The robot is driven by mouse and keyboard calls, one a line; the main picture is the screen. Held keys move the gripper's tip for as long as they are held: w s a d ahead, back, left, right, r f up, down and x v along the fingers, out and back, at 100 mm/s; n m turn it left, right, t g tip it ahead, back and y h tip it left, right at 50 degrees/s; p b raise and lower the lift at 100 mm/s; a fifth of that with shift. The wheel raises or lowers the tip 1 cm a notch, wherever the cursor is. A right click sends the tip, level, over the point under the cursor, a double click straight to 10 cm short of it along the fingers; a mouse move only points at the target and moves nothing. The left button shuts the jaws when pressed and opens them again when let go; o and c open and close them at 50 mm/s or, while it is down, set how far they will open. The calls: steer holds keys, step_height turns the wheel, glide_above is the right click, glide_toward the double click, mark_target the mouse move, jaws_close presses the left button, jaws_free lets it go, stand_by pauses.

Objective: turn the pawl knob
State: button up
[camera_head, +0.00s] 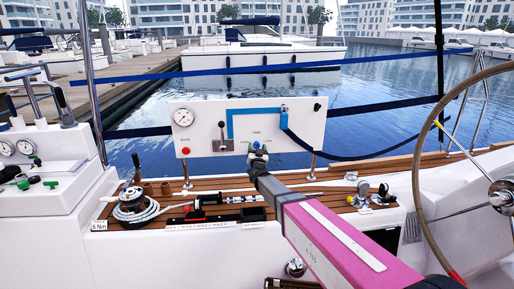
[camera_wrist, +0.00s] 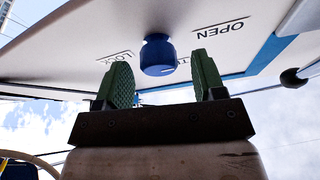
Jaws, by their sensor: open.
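A blue round knob (camera_wrist: 158,55), which I take as the pawl knob, sticks out of the white panel (camera_head: 305,125). The words LOCK and OPEN are printed on either side of it in the wrist view. My gripper (camera_wrist: 164,72) is open, its two green fingers spread on both sides of the knob's line. A gap shows between the knob and each finger, and no touch is visible. In the head view my gripper (camera_head: 258,153) is at the panel's lower middle and largely hides the knob.
The panel also carries a gauge (camera_head: 184,117), a red button (camera_head: 186,150), a lever (camera_head: 223,140) and a blue strip (camera_head: 250,111). Below are a winch (camera_head: 133,203) with rope and a wooden deck. A steering wheel (camera_head: 424,170) stands at right.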

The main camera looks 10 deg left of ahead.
steer(key=shift+w+a+r, duration=0.1)
steer(key=shift+w+r, duration=0.15)
steer(key=shift+w, duration=0.4)
steer(key=c, duration=0.9)
steer(key=shift+m, duration=0.3)
steer(key=m+h, duration=0.1)
steer(key=m, duration=0.2)
steer(key=m+h, duration=0.2)
steer(key=m, duration=0.1)
steer(key=m+h, duration=0.1)
steer(key=m, duration=0.2)
steer(key=m+g+h, duration=0.1)
steer(key=m, duration=0.1)
steer(key=shift+m+g+h, duration=0.3)
steer(key=shift+m, duration=0.1)
steer(key=m+g, duration=0.1)
steer(key=m, duration=0.3)
steer(key=shift+m+g+h, duration=0.4)
steer(key=shift+f+m+g, duration=0.1)
steer(key=shift+m+g, duration=0.7)
steer(key=shift+m, duration=1.1)
steer(key=shift+y, duration=0.3)
